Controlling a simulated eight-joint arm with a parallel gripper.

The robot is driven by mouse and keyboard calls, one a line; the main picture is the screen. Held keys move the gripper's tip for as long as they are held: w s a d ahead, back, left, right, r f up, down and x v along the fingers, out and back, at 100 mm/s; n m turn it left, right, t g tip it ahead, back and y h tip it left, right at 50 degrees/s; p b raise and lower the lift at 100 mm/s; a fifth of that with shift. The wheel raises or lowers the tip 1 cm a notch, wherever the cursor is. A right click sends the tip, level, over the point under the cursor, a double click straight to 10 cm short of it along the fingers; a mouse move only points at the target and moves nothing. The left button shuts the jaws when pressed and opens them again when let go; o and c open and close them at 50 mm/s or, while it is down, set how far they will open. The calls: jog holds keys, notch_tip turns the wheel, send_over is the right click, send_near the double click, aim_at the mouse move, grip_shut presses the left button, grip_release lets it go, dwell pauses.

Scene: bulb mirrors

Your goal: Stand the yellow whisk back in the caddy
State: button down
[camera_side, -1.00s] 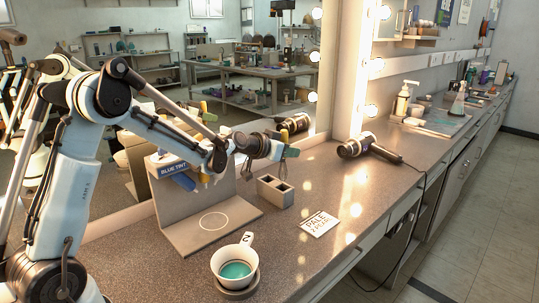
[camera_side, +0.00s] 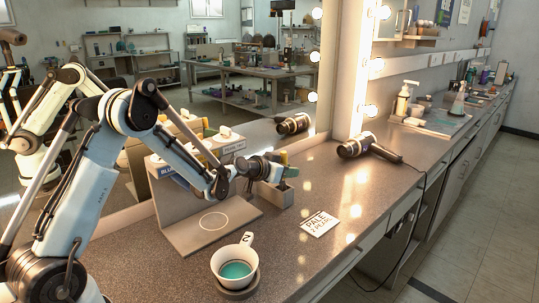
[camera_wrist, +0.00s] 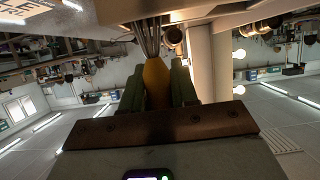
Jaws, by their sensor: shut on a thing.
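My gripper (camera_side: 289,172) is shut on the yellow whisk. In the side view, a bit of the yellow handle (camera_side: 284,157) shows above the jaws. In the wrist view, the handle (camera_wrist: 157,84) sits between the green finger pads, and the metal wires (camera_wrist: 150,38) run away toward the counter side. The grey caddy (camera_side: 279,200) stands on the counter just below my gripper. My gripper hides most of its top openings, so I cannot tell whether the wires are inside one.
A white cup of teal liquid (camera_side: 237,262) stands at the front. A grey stand with a white ring (camera_side: 213,221) is left of the caddy. A "PALE 2 PEARL" card (camera_side: 319,223) lies to the right, and a hair dryer (camera_side: 368,148) lies behind. The mirror borders the counter's back.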

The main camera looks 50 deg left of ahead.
jog(key=shift+c, duration=1.5)
grip_release()
jog(key=v, duration=0.7)
jog(key=shift+s, duration=0.1)
dwell(0.4)
jog(key=v, duration=1.2)
jog(key=s+d+f+g, duration=0.1)
jog(key=s+d+g, duration=0.5)
jog(key=s+d, duration=0.5)
jog(key=shift+s+d+g, duration=0.3)
jog(key=shift+s+d, duration=0.05)
jog(key=shift+s, duration=0.15)
